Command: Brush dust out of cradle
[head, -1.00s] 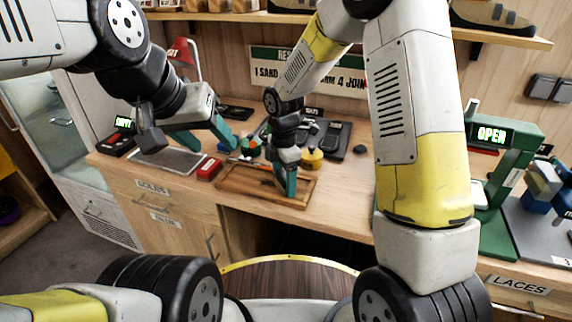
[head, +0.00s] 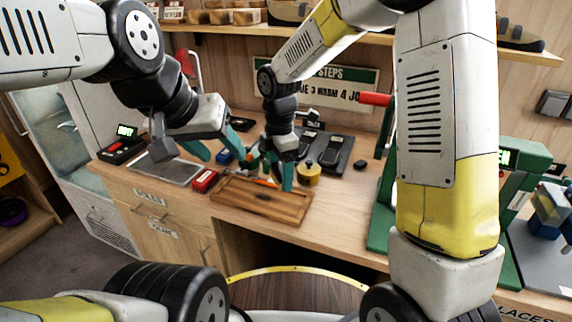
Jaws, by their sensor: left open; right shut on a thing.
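My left gripper (head: 220,154) is open and empty, its teal fingers spread above the back left of the bench. My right gripper (head: 272,172) points down over the back part of a wooden tray (head: 240,203). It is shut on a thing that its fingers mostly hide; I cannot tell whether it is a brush. An orange piece (head: 264,183) shows beside its fingers. A black stand with two sole-shaped rests (head: 335,152) lies to the right, possibly the cradle. Any dust is too small to see.
A yellow round pot (head: 308,174) stands right of my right gripper. A red box (head: 204,181) and a grey mat (head: 174,171) lie left of the tray. A green machine (head: 381,215) stands on the right, partly behind my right arm. The bench's front right is clear.

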